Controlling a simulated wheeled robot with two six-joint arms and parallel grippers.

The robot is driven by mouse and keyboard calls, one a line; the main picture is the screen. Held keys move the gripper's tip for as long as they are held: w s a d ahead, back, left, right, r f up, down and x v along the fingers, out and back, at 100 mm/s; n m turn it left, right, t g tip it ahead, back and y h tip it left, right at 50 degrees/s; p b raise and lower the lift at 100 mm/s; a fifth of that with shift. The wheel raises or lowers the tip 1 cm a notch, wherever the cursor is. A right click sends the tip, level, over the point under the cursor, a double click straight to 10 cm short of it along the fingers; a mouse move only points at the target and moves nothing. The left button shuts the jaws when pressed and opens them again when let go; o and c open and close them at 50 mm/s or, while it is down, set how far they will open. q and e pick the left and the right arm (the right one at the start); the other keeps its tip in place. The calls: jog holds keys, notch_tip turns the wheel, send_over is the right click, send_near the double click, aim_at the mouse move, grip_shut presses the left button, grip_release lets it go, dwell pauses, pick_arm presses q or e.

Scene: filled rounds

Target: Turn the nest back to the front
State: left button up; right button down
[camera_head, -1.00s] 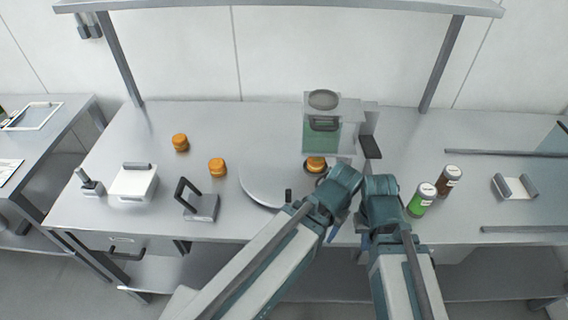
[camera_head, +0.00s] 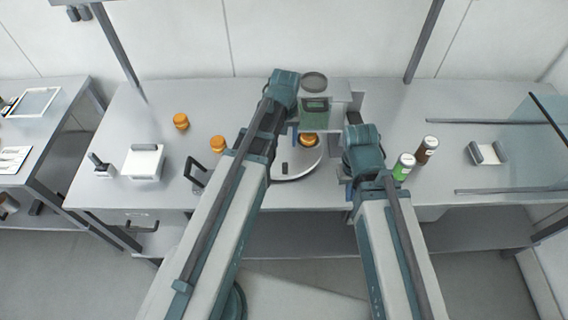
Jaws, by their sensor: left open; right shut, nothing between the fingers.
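A round grey turntable (camera_head: 308,167) lies on the bench, partly hidden by my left arm. An orange round (camera_head: 308,139) sits in a dark ring, seemingly the nest, at the back of the turntable under the dispenser (camera_head: 315,112). A small dark peg (camera_head: 285,168) stands near the turntable's front. My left gripper (camera_head: 293,136) is open at the dispenser's left side, close to the nest; its fingers are mostly hidden by my arm. My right gripper (camera_head: 350,193) is shut and empty to the right of the turntable, largely hidden behind its wrist.
Two orange rounds (camera_head: 181,121) (camera_head: 218,144) stand at the left. A white-topped scale-like block (camera_head: 143,162) and a dark-handled tool (camera_head: 195,172) are also left. A green jar (camera_head: 403,167) and a brown jar (camera_head: 426,150) stand close right of my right arm.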

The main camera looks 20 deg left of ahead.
aim_at(285, 164)
pick_arm(q)
notch_tip(285, 164, down, 14)
jog(key=b, duration=1.3)
jog(key=shift+r, duration=0.15)
grip_shut()
dwell(0.7)
